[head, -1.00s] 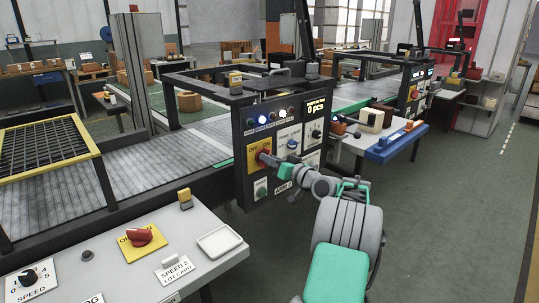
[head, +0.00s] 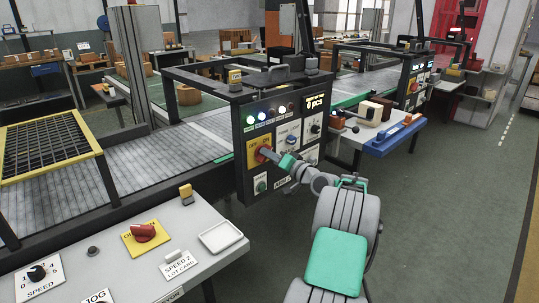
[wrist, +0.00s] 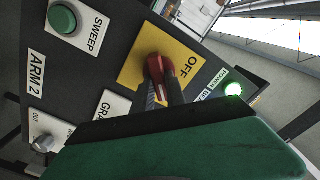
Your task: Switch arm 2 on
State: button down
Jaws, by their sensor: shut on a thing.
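The Arm 2 panel is a dark face on the front of a conveyor frame in the head view (head: 285,183). It carries a yellow OFF/ON plate (head: 252,146) with a red rotary switch, which shows clearly in the wrist view (wrist: 158,64). My gripper (head: 267,154) is at this switch, its fingers (wrist: 163,93) on both sides of the red handle and shut on it. OFF is readable on the plate in the wrist view; ON is hidden there. The ARM 2 label (wrist: 36,76) sits near the switch. A lamp (wrist: 234,89) beside the plate glows green.
A green SWEEP button (wrist: 62,19) and a grey knob (wrist: 42,144) are close to the switch. A front-left desk (head: 120,270) carries another red switch (head: 145,232) on a yellow plate. A blue-edged side table (head: 385,145) stands right of the panel. Floor at right is clear.

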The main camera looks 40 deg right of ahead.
jog(key=c, duration=1.4)
grip_release()
jog(key=shift+o, duration=0.2)
jog(key=s, duration=0.7)
jog(key=shift+s, duration=0.4)
jog(key=shift+d, duration=0.1)
